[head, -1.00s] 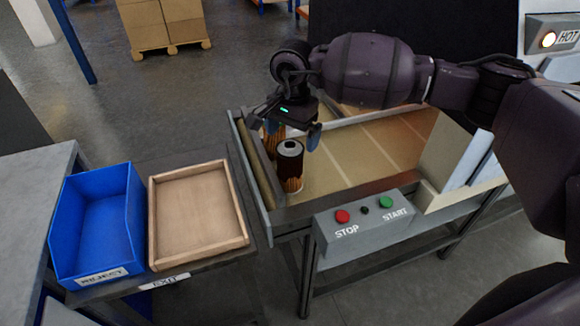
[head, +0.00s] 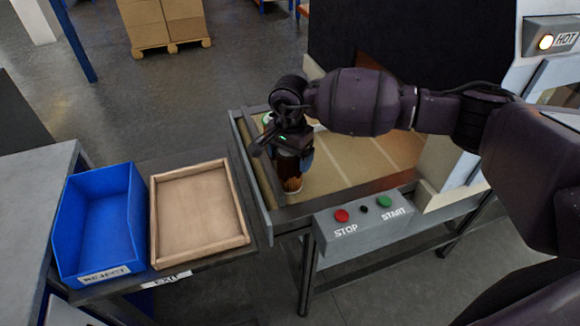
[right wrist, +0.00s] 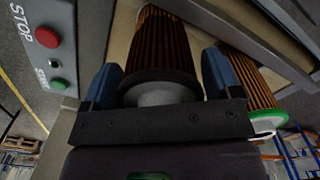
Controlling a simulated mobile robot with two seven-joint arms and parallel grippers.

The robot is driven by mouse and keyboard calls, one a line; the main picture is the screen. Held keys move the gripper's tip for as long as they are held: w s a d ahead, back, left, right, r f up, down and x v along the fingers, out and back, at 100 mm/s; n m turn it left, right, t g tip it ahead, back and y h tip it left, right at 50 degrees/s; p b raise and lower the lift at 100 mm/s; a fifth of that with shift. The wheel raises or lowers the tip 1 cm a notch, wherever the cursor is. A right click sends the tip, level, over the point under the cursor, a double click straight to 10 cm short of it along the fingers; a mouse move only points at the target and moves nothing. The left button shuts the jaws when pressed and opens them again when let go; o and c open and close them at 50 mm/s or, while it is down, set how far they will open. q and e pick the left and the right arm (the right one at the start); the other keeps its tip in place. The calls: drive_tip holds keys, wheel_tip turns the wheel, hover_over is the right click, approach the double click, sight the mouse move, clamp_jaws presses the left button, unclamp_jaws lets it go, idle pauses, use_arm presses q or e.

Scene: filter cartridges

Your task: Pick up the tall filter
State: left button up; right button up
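A pleated orange-brown filter with a dark end cap and grey centre (right wrist: 165,45) stands at the left end of the conveyor; its lower part (head: 292,184) shows beneath my right gripper (head: 293,157). In the right wrist view it lies between the two blue fingers of my right gripper (right wrist: 162,80), with a narrow gap at each side, so the gripper looks open around it. A second filter with a green cap (right wrist: 268,120) stands beside it, outside the fingers; its green top (head: 268,118) shows behind the gripper. Which is taller is hard to tell. My left gripper is out of view.
The conveyor (head: 345,170) has a metal rail and a control box (head: 365,221) with STOP and START buttons in front. A wooden tray (head: 200,252) and a blue REJECT bin (head: 131,225) stand to the left. A dark hooded machine with a HOT lamp (head: 546,42) stands behind.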

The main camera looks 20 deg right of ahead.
drive_tip(key=c, duration=0.7)
drive_tip(key=shift+r, duration=0.15)
drive_tip(key=shift+r, duration=0.2)
drive_tip(key=r+p, duration=0.1)
drive_tip(key=r, duration=0.1)
drive_tip(key=r+p, duration=0.1)
drive_tip(key=r, duration=0.1)
drive_tip(key=r+p, duration=0.1)
drive_tip(key=r, duration=0.2)
drive_tip(key=shift+s, duration=0.25)
drive_tip(key=shift+s+d+f, duration=0.1)
drive_tip(key=shift+s, duration=2.8)
drive_tip(key=shift+s+d+f, duration=0.1)
drive_tip(key=shift+s, duration=2.85)
drive_tip(key=shift+s+d+f, duration=0.1)
drive_tip(key=shift+s, duration=2.8)
